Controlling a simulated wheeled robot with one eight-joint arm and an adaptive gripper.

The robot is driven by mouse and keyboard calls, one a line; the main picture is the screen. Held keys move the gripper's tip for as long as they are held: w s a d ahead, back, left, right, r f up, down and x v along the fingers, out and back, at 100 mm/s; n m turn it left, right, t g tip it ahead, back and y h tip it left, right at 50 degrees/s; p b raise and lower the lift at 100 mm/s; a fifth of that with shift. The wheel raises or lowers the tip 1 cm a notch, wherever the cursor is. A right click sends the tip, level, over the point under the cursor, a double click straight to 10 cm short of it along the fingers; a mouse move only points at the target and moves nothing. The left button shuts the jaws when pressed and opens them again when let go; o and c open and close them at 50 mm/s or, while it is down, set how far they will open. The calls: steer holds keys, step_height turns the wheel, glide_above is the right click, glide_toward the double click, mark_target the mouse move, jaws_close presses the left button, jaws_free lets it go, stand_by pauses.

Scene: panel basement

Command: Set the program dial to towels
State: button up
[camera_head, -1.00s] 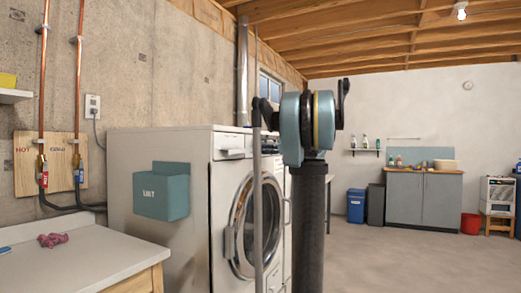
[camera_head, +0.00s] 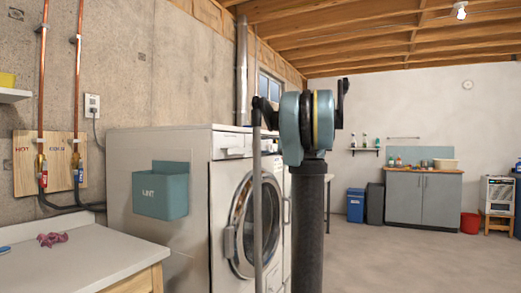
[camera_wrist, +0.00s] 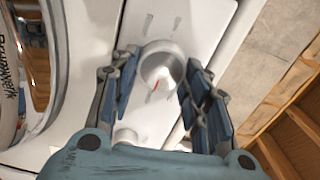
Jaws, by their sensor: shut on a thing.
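The program dial (camera_wrist: 164,68) is a round white knob with a red mark, on the washing machine's white panel (camera_wrist: 205,20) in the wrist view. Grey printed marks surround it, too small and tilted to read, so I cannot tell which program it points to. My gripper (camera_wrist: 161,66) has one blue-grey finger on each side of the dial and is shut on it. In the head view the washing machine (camera_head: 170,240) stands against the concrete wall. My own arm stands in front of its right part there, and neither dial nor gripper fingers can be seen.
A white counter (camera_head: 75,262) is at the left.

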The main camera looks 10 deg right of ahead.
steer(key=shift+f+m, duration=0.2)
steer(key=shift+m, duration=0.3)
steer(key=o, duration=1)
steer(key=v, duration=1.2)
steer(key=shift+w, duration=0.1)
